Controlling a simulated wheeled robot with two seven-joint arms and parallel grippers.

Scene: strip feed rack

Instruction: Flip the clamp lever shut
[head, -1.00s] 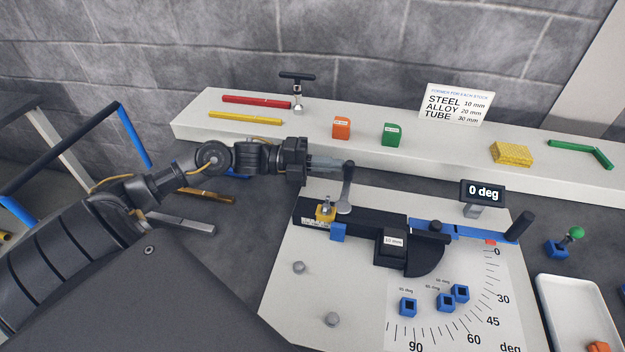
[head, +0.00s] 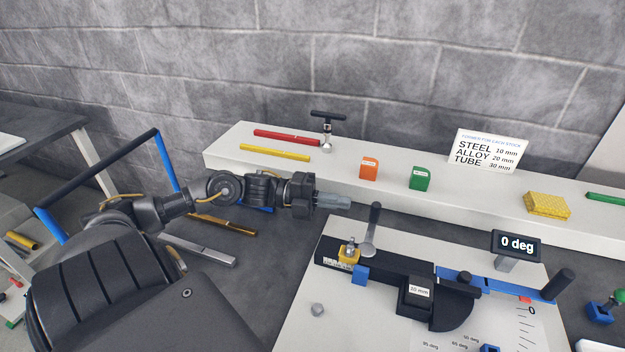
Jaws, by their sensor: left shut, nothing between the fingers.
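The clamp lever (head: 372,232) stands upright, slightly tilted, on the dark bending fixture (head: 395,280). It has a grey arm and a dark grip at the top. A yellow block (head: 348,253) sits beside its base on the fixture. My left gripper (head: 347,202) comes in from the left, with its fingers shut and empty. Its tips are just left of the lever's top, with a small gap in the picture. My right gripper is not in view.
A shelf (head: 230,156) behind holds a red bar (head: 287,136), a yellow bar (head: 274,152), an orange block (head: 369,168) and a green block (head: 420,178). A "0 deg" display (head: 516,244) stands at the right. Bars lie on the dark bench below my left arm.

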